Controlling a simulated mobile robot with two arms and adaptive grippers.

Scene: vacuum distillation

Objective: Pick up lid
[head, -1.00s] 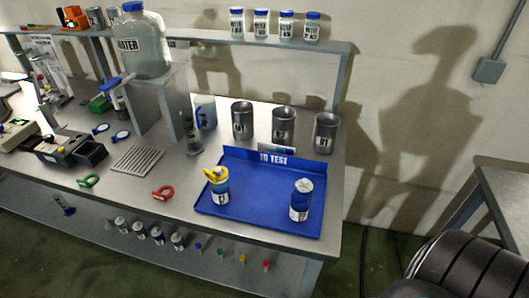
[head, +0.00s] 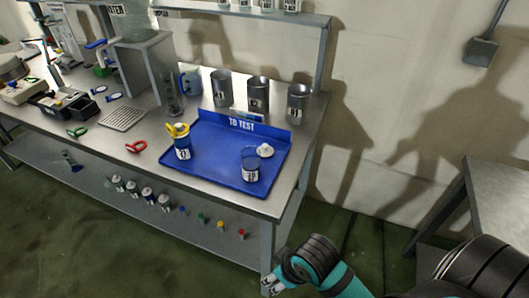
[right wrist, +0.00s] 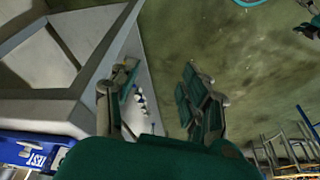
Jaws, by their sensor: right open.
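My right gripper (head: 270,286) is low at the bottom of the head view, off the table's front right and well apart from the lid. In the right wrist view its two fingers (right wrist: 160,100) are spread with nothing between them. Dark and teal parts at that view's upper right edge may be my left gripper, but its jaws are unclear.
Several metal beakers (head: 258,95) stand behind the tray. A red ring clamp (head: 136,147) lies left of it. Bottles (head: 148,193) stand on the lower shelf.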

